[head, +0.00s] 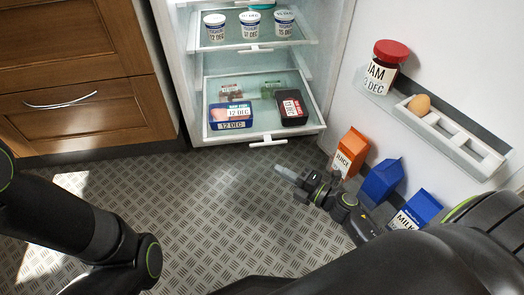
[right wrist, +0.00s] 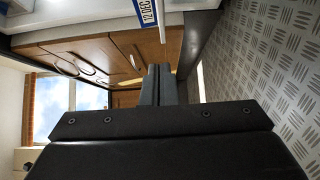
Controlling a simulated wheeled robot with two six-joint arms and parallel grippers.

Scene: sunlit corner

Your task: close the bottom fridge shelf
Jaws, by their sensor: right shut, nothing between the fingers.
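The bottom fridge shelf (head: 240,137) is pulled out past the front of the open fridge in the head view. It has a pale handle (head: 268,141) at the middle of its front edge. Packs lie on it, among them a blue box (head: 230,124) and a black tray (head: 291,110). My right gripper (head: 284,172) is shut and empty, in front of and below the shelf handle, apart from it. Its closed fingers also show in the right wrist view (right wrist: 158,85). My left arm is at the left, but its gripper is out of view.
The upper shelf (head: 255,43) holds yogurt cups. The open fridge door (head: 340,95) at right carries a jam jar (head: 386,66), an egg (head: 419,104) and cartons (head: 350,153) close to my right arm. A wooden cabinet (head: 75,75) stands left. The metal floor between is clear.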

